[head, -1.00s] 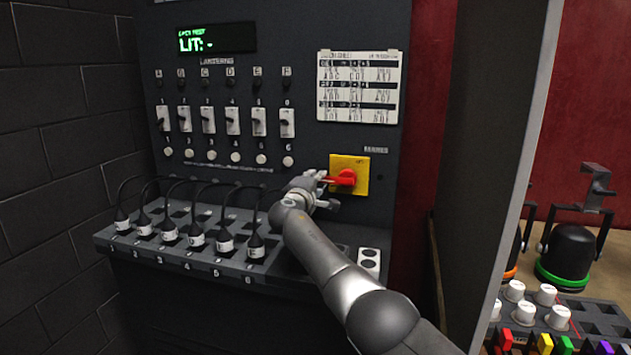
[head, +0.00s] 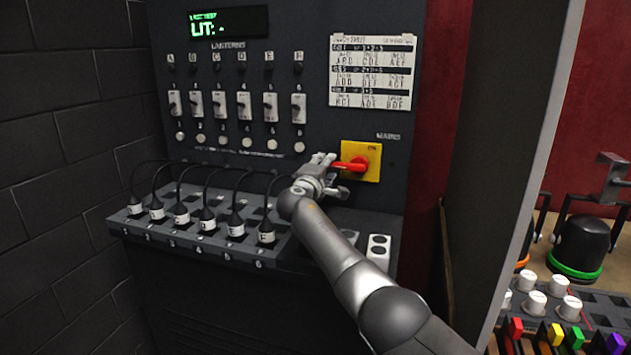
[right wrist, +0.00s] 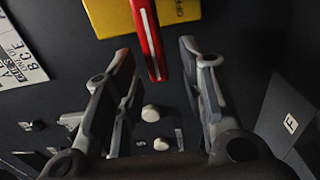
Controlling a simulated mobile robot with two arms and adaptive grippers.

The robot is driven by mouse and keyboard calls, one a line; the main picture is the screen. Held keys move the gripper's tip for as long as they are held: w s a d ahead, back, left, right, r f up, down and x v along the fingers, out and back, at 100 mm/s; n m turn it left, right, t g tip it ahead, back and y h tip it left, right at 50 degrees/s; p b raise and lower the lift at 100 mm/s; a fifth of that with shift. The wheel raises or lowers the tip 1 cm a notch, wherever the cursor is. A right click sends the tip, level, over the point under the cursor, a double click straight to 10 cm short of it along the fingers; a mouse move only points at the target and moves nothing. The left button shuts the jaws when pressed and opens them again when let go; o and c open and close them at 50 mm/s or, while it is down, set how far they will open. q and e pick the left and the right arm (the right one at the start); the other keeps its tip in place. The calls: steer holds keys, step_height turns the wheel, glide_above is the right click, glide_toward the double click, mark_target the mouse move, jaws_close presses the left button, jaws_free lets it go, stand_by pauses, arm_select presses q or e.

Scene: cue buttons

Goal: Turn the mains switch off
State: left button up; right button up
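The mains switch is a red handle (head: 350,165) on a square yellow plate (head: 373,150) at the right of the dark panel. The handle lies sideways, its free end pointing left. My right gripper (head: 331,172) is at that free end, in front of the panel. In the right wrist view the red handle (right wrist: 149,40) reaches in between the two spread fingers of my right gripper (right wrist: 157,58), with gaps on both sides. The yellow plate (right wrist: 183,14) is beyond. My left gripper is not in view.
A ledge (head: 190,248) with several labelled plugs and cables juts out below the panel, left of my right arm. Slide switches (head: 244,106) and a paper chart (head: 372,70) are above. A grey partition (head: 510,130) stands right.

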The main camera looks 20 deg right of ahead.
steer(key=v, duration=1.1)
stand_by(0.6)
